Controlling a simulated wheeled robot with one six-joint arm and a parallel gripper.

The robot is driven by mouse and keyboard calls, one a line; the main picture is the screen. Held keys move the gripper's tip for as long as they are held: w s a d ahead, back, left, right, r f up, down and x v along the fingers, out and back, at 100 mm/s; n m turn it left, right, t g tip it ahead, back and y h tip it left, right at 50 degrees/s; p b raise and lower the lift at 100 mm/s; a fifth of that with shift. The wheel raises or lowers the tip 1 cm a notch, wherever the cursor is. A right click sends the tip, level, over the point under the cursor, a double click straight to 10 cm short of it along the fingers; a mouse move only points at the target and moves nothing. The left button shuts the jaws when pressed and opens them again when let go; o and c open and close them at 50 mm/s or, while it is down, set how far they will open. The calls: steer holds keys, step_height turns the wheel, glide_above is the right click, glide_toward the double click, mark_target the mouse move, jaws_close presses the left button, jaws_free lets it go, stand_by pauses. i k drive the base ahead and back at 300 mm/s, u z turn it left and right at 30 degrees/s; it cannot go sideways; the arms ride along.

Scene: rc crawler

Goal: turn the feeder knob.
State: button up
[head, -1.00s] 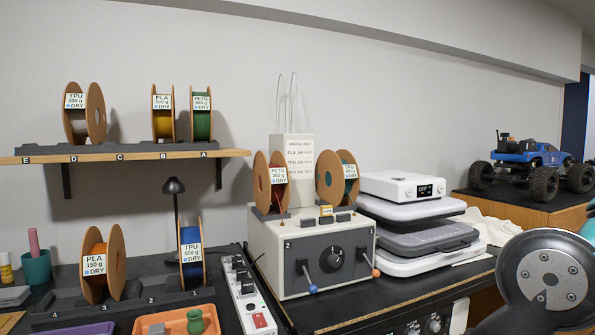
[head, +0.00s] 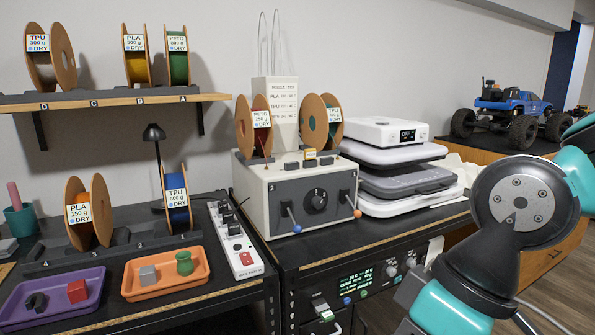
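The feeder (head: 255,202) is a white box with a dark front panel, standing on the black bench in the middle of the head view. Its round black knob (head: 317,200) sits at the panel's centre, between a lever with a blue ball (head: 297,229) and a lever with an orange ball (head: 357,213). A PETG spool (head: 245,128) and a TPU spool (head: 312,125) stand on top. My arm, grey and teal, is at the right, apart from the feeder. My gripper is not in view.
White and grey stacked cases (head: 405,183) stand right of the feeder. A power strip (head: 236,245) lies to its left. Purple (head: 88,285) and orange (head: 190,278) trays hold small parts. A blue toy truck (head: 510,108) is at the back right. Floor shows at lower right.

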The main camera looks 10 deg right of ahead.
mark_target(317, 202)
steer(key=u, duration=0.55)
steer(key=i, duration=0.75)
steer(key=z, duration=2.1)
steer(key=i, duration=0.2)
steer(key=u, duration=0.5)
